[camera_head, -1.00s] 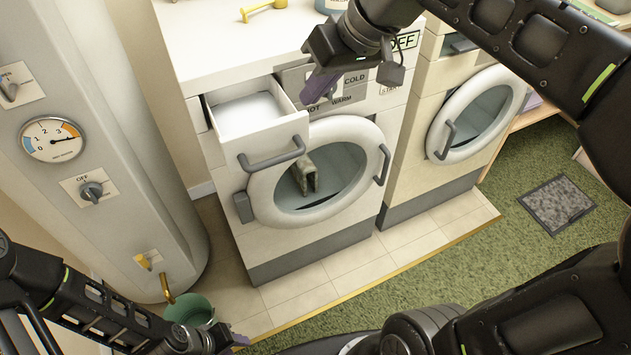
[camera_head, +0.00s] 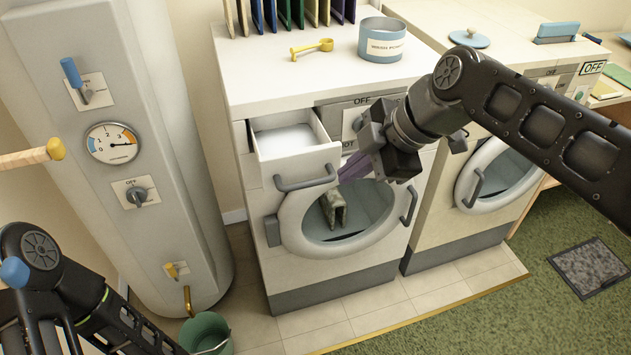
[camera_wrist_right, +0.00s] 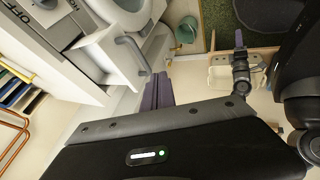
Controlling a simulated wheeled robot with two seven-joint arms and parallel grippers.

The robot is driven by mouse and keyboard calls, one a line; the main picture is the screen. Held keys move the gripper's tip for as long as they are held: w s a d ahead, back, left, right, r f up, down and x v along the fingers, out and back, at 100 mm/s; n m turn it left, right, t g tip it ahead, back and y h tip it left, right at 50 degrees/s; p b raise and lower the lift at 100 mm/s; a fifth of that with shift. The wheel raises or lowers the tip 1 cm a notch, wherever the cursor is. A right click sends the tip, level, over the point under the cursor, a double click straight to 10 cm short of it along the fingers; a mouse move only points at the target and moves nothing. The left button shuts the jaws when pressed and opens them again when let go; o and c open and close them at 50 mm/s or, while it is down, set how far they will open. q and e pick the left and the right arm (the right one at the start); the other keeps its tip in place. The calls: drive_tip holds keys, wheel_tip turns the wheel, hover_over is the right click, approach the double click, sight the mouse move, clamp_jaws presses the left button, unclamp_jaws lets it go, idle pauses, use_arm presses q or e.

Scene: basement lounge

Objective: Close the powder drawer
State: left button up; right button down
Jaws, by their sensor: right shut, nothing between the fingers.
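The powder drawer (camera_head: 283,168) stands pulled out at the upper left of the left washing machine (camera_head: 262,88), with white powder inside. Its grey bar handle (camera_head: 306,181) is on the front; a grey handle also shows in the right wrist view (camera_wrist_right: 134,52). My right gripper (camera_head: 350,170), with purple fingers, is just right of the drawer front, before the control panel. It is shut and empty; any contact with the drawer is unclear. My left gripper shows small in the right wrist view (camera_wrist_right: 239,40), low and away from the drawer; its jaw state is unclear.
The round washer door (camera_head: 288,228) is below the drawer. Floor in front is clear.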

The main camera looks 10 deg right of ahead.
sight(315, 182)
drive_tip(key=shift+f, duration=0.1)
drive_tip(key=p+x, duration=0.1)
drive_tip(key=x, duration=0.2)
drive_tip(key=w+p+x, duration=0.1)
drive_tip(key=x, duration=0.3)
drive_tip(key=w+r+p+x, duration=0.1)
drive_tip(key=x, duration=0.3)
drive_tip(key=shift+w+d+f, duration=0.15)
drive_tip(key=shift+w+f, duration=0.1)
drive_tip(key=shift+w, duration=0.1)
drive_tip(key=shift+w+f, duration=0.15)
drive_tip(key=shift+w, duration=0.3)
